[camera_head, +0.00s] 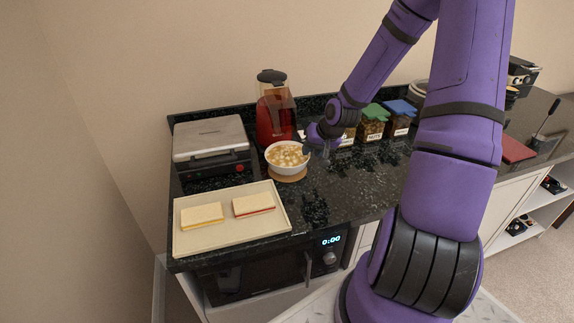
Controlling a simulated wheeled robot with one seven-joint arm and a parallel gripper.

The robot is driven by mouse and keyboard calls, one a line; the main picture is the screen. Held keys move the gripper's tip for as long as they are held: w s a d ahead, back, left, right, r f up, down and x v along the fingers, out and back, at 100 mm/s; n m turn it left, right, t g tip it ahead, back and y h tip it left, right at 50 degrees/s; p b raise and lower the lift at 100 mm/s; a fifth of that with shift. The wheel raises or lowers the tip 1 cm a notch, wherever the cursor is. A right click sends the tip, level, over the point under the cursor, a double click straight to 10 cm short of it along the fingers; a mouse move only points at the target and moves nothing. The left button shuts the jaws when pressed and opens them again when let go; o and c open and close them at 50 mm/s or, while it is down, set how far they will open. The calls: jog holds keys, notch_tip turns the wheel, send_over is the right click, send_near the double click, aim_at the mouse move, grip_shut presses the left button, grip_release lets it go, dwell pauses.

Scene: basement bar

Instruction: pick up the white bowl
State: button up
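The white bowl (287,168) stands upright on a round brown mat (291,178) on the dark counter, in front of a red blender. It holds pale, lumpy food. My gripper (308,150) is at the right rim of the bowl, pointing down and left. Its fingertips are small and dark against the rim, so I cannot tell whether they are open, shut or touching the bowl.
A cream tray (232,240) with two sandwiches lies at front left. A sandwich press (210,145) stands behind it. The red blender (275,112) is close behind the bowl. Lidded jars (372,126) stand to the right, behind my arm.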

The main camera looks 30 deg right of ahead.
aim_at(305, 159)
jog(key=shift+d+x, duration=0.15)
jog(key=shift+x, duration=1.5)
jog(key=shift+d+x, duration=0.15)
jog(key=shift+x, duration=1.45)
jog(key=shift+w, duration=0.1)
grip_shut()
